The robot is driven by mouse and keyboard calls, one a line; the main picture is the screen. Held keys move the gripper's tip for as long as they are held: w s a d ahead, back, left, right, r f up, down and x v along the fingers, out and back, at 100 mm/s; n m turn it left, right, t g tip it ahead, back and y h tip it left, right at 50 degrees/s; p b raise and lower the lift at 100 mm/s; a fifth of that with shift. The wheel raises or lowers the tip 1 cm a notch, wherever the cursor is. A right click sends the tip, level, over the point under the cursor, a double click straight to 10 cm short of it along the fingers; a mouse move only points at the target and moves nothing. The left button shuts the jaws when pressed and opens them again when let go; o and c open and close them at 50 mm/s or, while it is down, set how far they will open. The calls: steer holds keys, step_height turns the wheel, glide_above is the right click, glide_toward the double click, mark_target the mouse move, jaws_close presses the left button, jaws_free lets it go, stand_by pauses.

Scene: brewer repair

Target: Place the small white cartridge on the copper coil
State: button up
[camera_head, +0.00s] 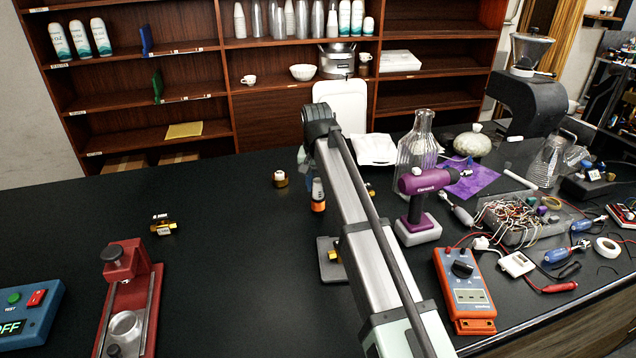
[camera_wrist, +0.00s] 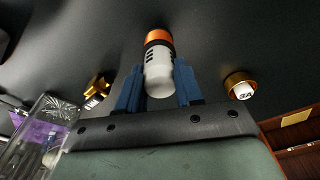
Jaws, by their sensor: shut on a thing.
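My gripper (camera_wrist: 160,92) has blue fingers shut on the sides of a white cylinder (camera_wrist: 158,75) with black marks and an orange-and-dark far end. In the head view this cylinder (camera_head: 318,196) hangs under my wrist, orange end down; any gap to the counter is unclear. A copper-coloured ring or coil (camera_head: 280,183) stands to its left with a small white cartridge in it. In the wrist view that cartridge (camera_wrist: 245,94) reads about "3A". Another brass piece with a striped white part (camera_wrist: 97,92) shows at the left of the wrist view. I cannot tell which piece the task names.
A brass piece with a white part (camera_head: 163,225) lies left of centre, behind a red press (camera_head: 128,300). A grey plate (camera_head: 331,272) sits beside my arm. A purple drill (camera_head: 420,200), glass carafe (camera_head: 416,150) and orange meter (camera_head: 465,290) crowd the right.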

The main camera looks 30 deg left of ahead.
mark_target(317, 184)
steer(key=o, duration=1)
steer(key=shift+f, duration=0.1)
steer(key=shift+o, duration=0.2)
step_height(317, 184, up, 12)
steer(key=s, duration=0.1)
steer(key=shift+s+d, duration=0.15)
steer(key=shift+d, duration=0.1)
steer(key=shift+s, duration=0.1)
